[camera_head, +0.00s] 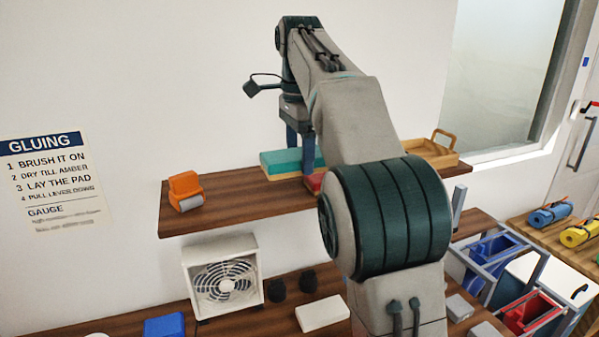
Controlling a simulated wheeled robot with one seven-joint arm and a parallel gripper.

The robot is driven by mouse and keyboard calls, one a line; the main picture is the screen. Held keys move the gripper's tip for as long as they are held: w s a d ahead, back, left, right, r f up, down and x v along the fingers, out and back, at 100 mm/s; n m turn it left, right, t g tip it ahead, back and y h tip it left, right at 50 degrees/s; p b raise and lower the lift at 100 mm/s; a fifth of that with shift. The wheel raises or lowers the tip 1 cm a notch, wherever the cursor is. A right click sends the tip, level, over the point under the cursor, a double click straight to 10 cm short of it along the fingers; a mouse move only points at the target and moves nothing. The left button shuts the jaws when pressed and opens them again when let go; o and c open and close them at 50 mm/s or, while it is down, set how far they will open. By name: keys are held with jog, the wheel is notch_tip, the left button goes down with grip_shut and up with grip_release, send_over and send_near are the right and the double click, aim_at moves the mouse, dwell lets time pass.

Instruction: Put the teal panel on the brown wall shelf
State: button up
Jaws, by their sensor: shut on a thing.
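The teal panel (279,162), with a pale tan lower layer, is at the brown wall shelf (235,207), near its middle. My gripper (300,155) points down and is shut on the panel, one finger behind it and one in front. The panel looks level and its lower edge appears at the shelf top; I cannot tell whether it bears on the shelf or hangs just above it. My arm hides the shelf's middle right and may hide part of the panel.
An orange tape dispenser-like object (185,189) stands at the shelf's left end. A red item (314,182) sits close in front of the panel, partly hidden. A wooden tray (430,151) is at the right. Below are a white fan (222,277) and a white block (322,313).

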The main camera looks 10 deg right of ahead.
jog(key=p, duration=0.3)
send_over(262, 198)
notch_tip(262, 198, down, 6)
jog(key=shift+s+f, duration=0.1)
jog(key=shift+f, duration=2.05)
jog(key=shift+f, duration=0.1)
jog(key=o, duration=1.1)
jog(key=shift+c, duration=0.2)
